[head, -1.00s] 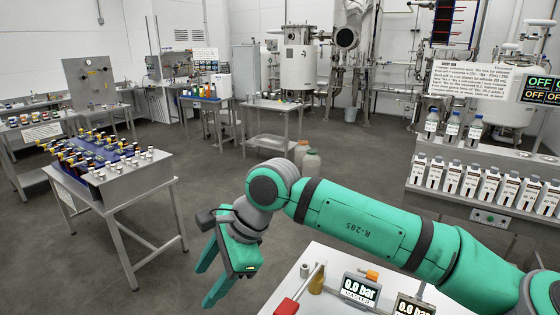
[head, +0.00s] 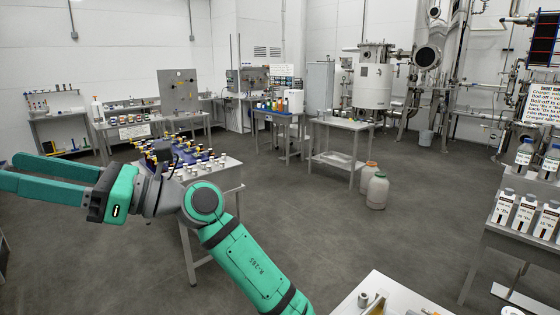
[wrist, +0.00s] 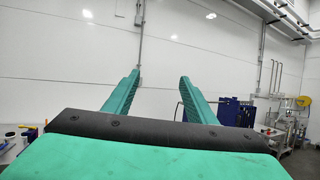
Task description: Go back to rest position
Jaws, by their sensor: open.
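My gripper (head: 30,174) is at the left of the head view, raised in the air and pointing left. Its two green fingers are apart with nothing between them. In the wrist view the open fingers (wrist: 158,88) point toward a white wall, with only wall between them. My green arm reaches from the bottom middle of the head view up to the left, bent at the elbow.
A steel table (head: 230,163) with several small bottles stands behind my forearm and is partly hidden. A white-topped table (head: 385,295) is at the bottom right. Two containers (head: 377,191) stand on the floor. The grey floor (head: 320,225) in the middle is clear.

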